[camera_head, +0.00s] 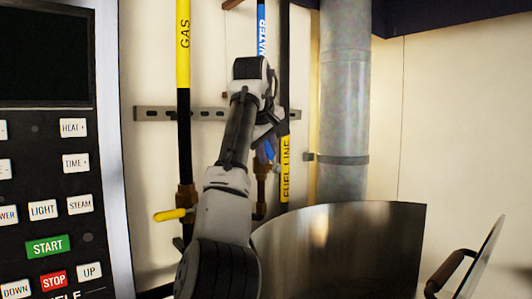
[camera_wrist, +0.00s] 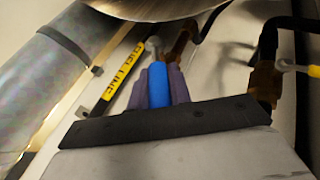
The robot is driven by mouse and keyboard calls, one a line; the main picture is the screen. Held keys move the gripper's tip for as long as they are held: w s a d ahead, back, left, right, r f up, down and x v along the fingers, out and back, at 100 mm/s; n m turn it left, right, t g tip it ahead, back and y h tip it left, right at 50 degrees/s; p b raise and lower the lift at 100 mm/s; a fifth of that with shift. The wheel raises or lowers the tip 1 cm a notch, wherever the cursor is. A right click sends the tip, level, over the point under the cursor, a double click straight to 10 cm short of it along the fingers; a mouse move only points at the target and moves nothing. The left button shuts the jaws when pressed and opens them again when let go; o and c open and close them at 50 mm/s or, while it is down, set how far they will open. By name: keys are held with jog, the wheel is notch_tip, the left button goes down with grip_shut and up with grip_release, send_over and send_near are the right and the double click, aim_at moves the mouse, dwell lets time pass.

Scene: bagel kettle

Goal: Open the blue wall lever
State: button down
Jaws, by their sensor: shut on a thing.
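The blue wall lever (camera_wrist: 158,86) sits between the two purple-grey fingers of my gripper (camera_wrist: 157,78) in the wrist view. The fingers are closed on its sides. In the head view, my gripper (camera_head: 266,143) is at the wall on the water pipe, and a small blue part of the lever (camera_head: 269,150) shows beside the fingers. A brass valve fitting (camera_head: 261,172) is just below it. My arm hides part of the lever and pipe.
The yellow gas lever (camera_head: 170,214) is to the left, below the gas pipe (camera_head: 183,60). The yellow-labelled fuel line (camera_head: 285,170) runs close on the right. A large metal kettle (camera_head: 340,245) stands below right. A control panel (camera_head: 47,150) fills the left.

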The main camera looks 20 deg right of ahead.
jog(key=shift+d, duration=0.1)
dwell(0.4)
jog(key=c, duration=1.3)
grip_release()
jog(key=shift+v, duration=3.75)
jog(key=shift+r, duration=0.1)
